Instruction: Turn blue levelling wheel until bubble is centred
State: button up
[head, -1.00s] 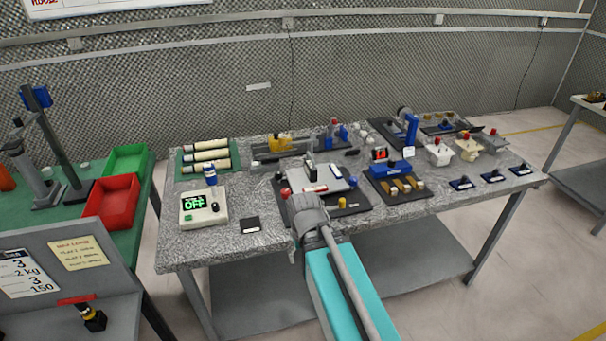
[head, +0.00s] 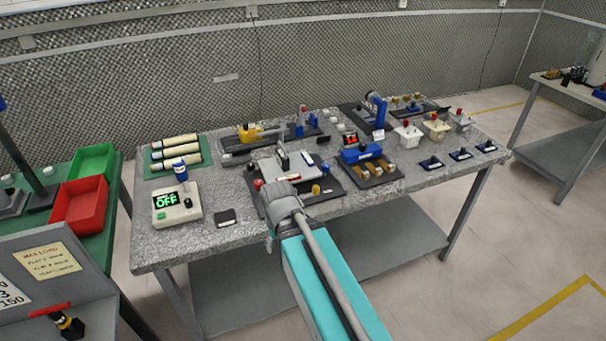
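A light grey tilting plate (head: 268,170) sits on a black base (head: 331,192) near the front middle of the bench. A red wheel (head: 258,184), a yellow wheel (head: 316,189) and a small blue wheel (head: 325,168) show around the plate's edges. A white vial-like piece (head: 308,158) lies on the plate; any bubble is too small to see. My gripper (head: 283,158) reaches over the plate from the front. My wrist covers the near part of the base. The fingertips are small and mostly hidden, so I cannot tell their opening or whether they touch anything.
A meter reading OFF (head: 177,204) and a small dark block (head: 225,217) stand left on the speckled bench (head: 215,240). A blue fixture (head: 361,153) stands close to the right of the base. White cups with red knobs (head: 407,134) stand farther right.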

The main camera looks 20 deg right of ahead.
aim_at(324, 168)
jog(key=z, duration=0.85)
jog(key=i, duration=0.15)
jog(key=u, duration=0.25)
